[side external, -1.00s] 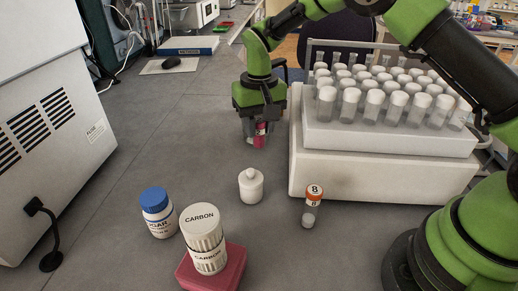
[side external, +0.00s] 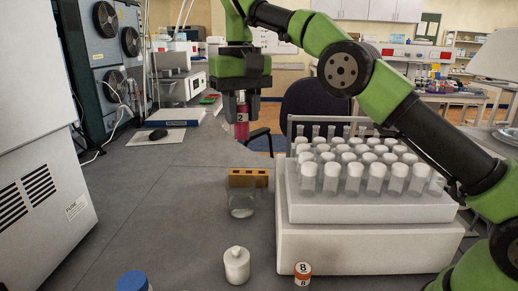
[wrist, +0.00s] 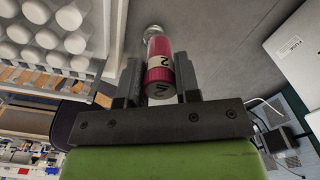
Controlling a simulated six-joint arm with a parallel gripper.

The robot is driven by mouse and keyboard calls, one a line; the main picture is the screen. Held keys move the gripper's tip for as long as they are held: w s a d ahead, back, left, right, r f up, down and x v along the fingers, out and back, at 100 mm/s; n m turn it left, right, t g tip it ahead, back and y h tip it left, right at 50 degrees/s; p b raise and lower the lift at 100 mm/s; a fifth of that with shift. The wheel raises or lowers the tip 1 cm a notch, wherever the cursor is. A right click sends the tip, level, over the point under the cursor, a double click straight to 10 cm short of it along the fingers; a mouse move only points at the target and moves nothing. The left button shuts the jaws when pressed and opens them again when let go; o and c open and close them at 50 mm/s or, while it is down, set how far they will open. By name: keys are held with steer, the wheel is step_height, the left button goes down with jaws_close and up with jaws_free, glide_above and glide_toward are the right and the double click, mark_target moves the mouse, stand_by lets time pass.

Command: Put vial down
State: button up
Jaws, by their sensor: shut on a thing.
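My gripper (side external: 241,103) is shut on a vial (side external: 242,124) with a red label marked 2. It holds the vial upright, well above the bench. In the wrist view the vial (wrist: 160,65) sits between the two fingers of my gripper (wrist: 160,82), its far end pointing toward the bench. A glass beaker (side external: 241,203) with some clear content stands on the bench below my gripper.
A white block with several white-capped vials (side external: 365,207) stands to the right. A white bottle (side external: 236,266), an orange-capped vial marked 8 (side external: 302,272) and a blue-capped jar (side external: 133,281) stand at the front. The bench (side external: 175,215) left of the beaker is clear.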

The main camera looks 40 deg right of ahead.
steer(key=shift+s+a+f+n, duration=0.2)
steer(key=shift+a+f+n, duration=0.2)
steer(key=shift+n, duration=0.3)
steer(key=s+a+f+n, duration=0.8)
steer(key=a+f+n, duration=0.15)
steer(key=n, duration=0.35)
steer(key=s+f+n, duration=0.4)
steer(key=s, duration=0.3)
steer(key=s+f+n, duration=0.3)
steer(key=s+n, duration=0.1)
steer(key=s, duration=0.3)
steer(key=f, duration=0.6)
steer(key=shift+s+d, duration=0.15)
steer(key=shift+d, duration=0.1)
steer(key=shift+f, duration=2.15)
steer(key=shift+f, duration=0.15)
